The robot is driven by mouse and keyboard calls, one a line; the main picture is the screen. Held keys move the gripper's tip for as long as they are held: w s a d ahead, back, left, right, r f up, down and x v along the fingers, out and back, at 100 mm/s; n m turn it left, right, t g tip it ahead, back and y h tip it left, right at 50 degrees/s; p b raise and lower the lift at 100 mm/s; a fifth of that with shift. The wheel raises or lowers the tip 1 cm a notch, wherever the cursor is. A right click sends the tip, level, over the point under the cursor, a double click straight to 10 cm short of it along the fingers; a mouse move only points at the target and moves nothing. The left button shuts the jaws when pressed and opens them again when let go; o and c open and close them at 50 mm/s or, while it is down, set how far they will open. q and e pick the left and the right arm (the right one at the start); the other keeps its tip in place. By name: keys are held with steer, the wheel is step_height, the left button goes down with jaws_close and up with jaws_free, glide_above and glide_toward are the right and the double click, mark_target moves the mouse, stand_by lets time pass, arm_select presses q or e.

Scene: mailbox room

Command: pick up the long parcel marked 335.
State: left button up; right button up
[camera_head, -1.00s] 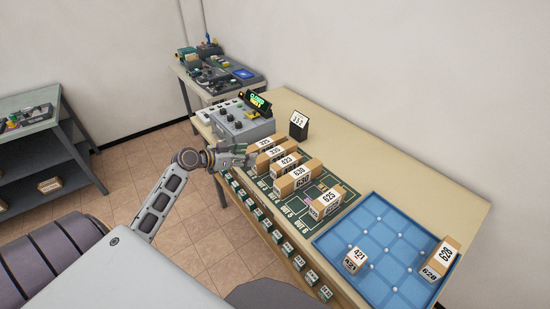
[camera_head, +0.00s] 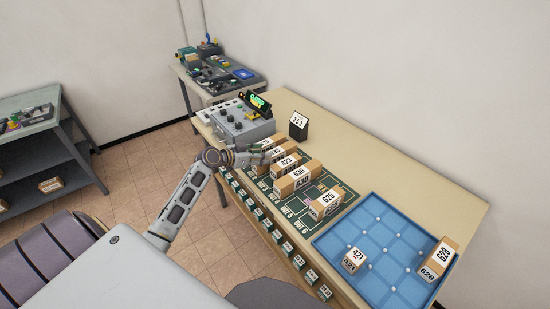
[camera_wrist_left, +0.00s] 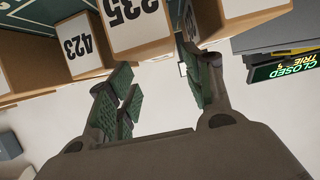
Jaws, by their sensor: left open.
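The long parcel marked 335 (camera_head: 277,151) is a brown box with a white label, lying in a row of parcels on the green mat. In the left wrist view the near end of parcel 335 (camera_wrist_left: 140,32) shows close up, its number cut by the top edge. My right gripper is not in view.
Parcel 423 (camera_wrist_left: 82,46) stands close on one side of 335, another box (camera_wrist_left: 235,12) on the other. Parcels 630 (camera_head: 299,174) and 625 (camera_head: 330,200) are further along the mat. A grey control box (camera_head: 238,124) and a blue tray (camera_head: 390,225) stand on the table.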

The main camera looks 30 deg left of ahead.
mark_target(274, 152)
arm_select(q)
steer(key=shift+w+d+f, duration=0.2)
steer(key=shift+w, duration=0.3)
steer(key=shift+w+f, duration=0.1)
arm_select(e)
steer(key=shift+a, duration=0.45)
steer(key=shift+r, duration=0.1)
arm_select(q)
steer(key=shift+w+d+f, duration=0.1)
steer(key=shift+w+d, duration=0.1)
steer(key=shift+w, duration=0.15)
steer(key=shift+p+x, duration=0.6)
steer(key=shift+x, duration=1.6)
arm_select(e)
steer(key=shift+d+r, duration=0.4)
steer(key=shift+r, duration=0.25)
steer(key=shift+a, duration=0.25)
